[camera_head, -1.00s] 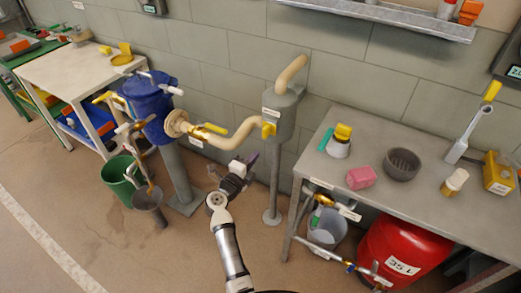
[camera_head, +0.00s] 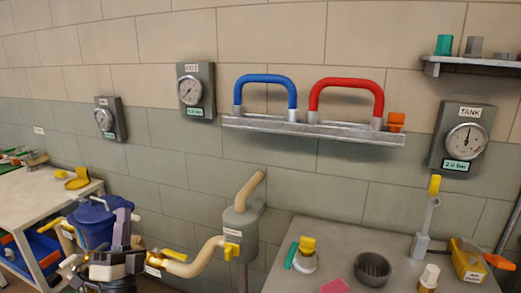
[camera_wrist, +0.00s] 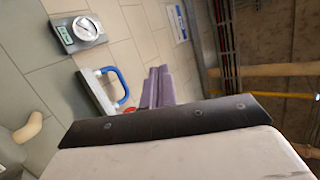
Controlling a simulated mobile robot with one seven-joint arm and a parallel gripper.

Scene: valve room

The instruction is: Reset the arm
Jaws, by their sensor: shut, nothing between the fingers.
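My gripper (camera_head: 122,228) is at the lower left of the head view, in front of the blue drum (camera_head: 90,222). Its purple fingers point upward and are shut with nothing between them. In the wrist view the fingers (camera_wrist: 157,86) lie together at the middle, beyond a dark edge. Nothing is held. My arm below the gripper is mostly out of the head view.
A grey table (camera_head: 322,278) at lower right carries a bowl (camera_head: 372,269), bottles and a yellow box (camera_head: 467,260). A wall rail holds blue (camera_head: 265,79) and red (camera_head: 346,84) handles. A cream pipe (camera_head: 196,265) runs right of my gripper. Gauges hang on the wall.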

